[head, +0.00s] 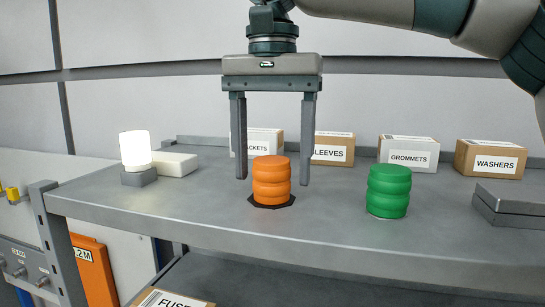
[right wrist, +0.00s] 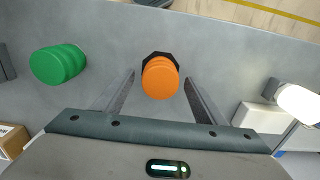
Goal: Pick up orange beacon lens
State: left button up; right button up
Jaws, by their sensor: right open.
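The orange beacon lens (head: 271,181) is a ribbed cylinder standing upright on a dark base on the grey shelf (head: 330,241). It also shows in the right wrist view (right wrist: 160,80), on its black base between the directions of the two fingers. My right gripper (head: 273,182) is open and points down. In the head view its fingers hang either side of the lens, with gaps on both sides. I cannot tell whether the fingertips are level with the lens in depth. It holds nothing. My left gripper is not in view.
A green ribbed lens (head: 389,191) stands to the right. A lit white lamp (head: 135,149) and a white block (head: 175,164) are at the left. Labelled boxes, including grommets (head: 409,153) and washers (head: 490,159), line the back. A grey case (head: 512,203) lies far right.

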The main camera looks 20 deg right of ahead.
aim_at(272, 158)
jog(key=shift+f, duration=0.2)
jog(key=c, duration=1.3)
jog(key=shift+o, duration=0.2)
jog(key=shift+r, duration=0.15)
jog(key=shift+r, duration=1.7)
jog(key=shift+r, duration=0.1)
jog(key=shift+r, duration=1.9)
